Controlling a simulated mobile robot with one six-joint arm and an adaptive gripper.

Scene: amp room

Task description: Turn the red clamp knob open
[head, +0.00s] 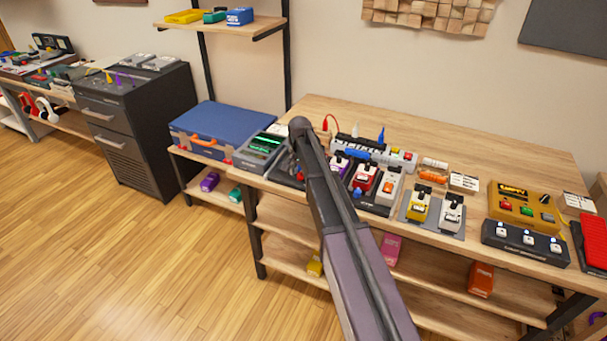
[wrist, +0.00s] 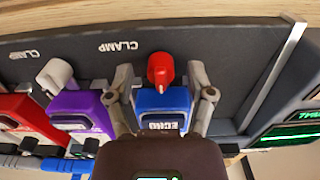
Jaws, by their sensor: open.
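In the wrist view the red clamp knob (wrist: 160,70) stands on a dark board (wrist: 225,50), beside the blue ECHO pedal (wrist: 162,108). My gripper (wrist: 160,76) is open, with one finger on each side of the knob. A gap shows between the knob and each fingertip, and nothing is held. The knob's pointed tip is towards the blue pedal. The gripper's dark body covers the lower part of the pedal. In the head view my arm hides the knob and the gripper.
A white clamp knob (wrist: 56,75) sits left by a purple pedal (wrist: 80,110), with a red pedal (wrist: 22,112) beyond. A metal strip (wrist: 272,72) edges the board at right. In the head view several pedals crowd the wooden table (head: 480,150); a blue case (head: 222,128) stands left.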

